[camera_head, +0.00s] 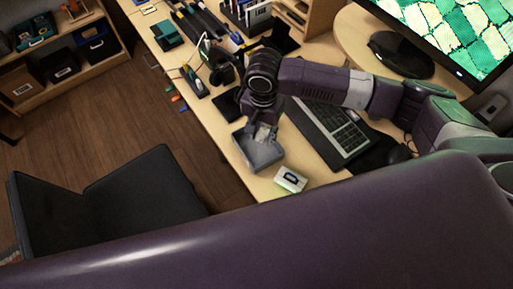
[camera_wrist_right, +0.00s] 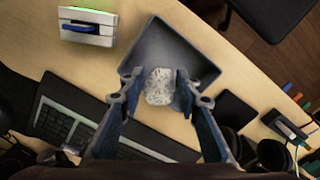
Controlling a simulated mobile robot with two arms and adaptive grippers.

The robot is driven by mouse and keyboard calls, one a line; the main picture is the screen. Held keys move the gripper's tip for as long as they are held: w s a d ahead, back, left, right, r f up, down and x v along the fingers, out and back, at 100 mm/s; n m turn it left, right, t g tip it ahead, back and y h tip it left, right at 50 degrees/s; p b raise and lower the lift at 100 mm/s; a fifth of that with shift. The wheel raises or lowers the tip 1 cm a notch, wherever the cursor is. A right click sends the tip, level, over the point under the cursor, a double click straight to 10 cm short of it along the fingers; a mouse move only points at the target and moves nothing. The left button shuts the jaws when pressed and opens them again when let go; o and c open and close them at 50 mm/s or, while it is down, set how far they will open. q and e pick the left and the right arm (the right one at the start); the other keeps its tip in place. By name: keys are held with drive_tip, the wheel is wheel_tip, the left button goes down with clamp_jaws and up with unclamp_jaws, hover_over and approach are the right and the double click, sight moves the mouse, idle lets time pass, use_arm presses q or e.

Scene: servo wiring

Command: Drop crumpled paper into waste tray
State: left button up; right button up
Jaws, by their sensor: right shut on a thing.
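The crumpled paper (camera_wrist_right: 159,87) is a pale grey-white ball. My right gripper (camera_wrist_right: 156,88) is shut on it, with one finger on each side. The waste tray (camera_wrist_right: 176,42) is a dark grey, square, open tray on the desk. In the wrist view the paper overlaps the tray's near part; its exact height above the tray is hard to tell. In the head view the right gripper (camera_head: 262,132) points down at the tray (camera_head: 266,157), over its far side, with the paper small between the fingers. My left gripper is not in view.
A white box with a blue mark (camera_head: 290,179) stands on the desk (camera_head: 233,171) beside the tray. A keyboard (camera_head: 334,133) lies to the right. Headphones (camera_head: 221,72) and cables are behind. A dark chair (camera_head: 143,183) stands at the front left.

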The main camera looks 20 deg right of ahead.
drive_tip(key=o, duration=0.8)
wheel_tip(320, 180, up, 12)
drive_tip(key=shift+r, duration=0.1)
drive_tip(key=shift+a, duration=0.1)
idle(0.6)
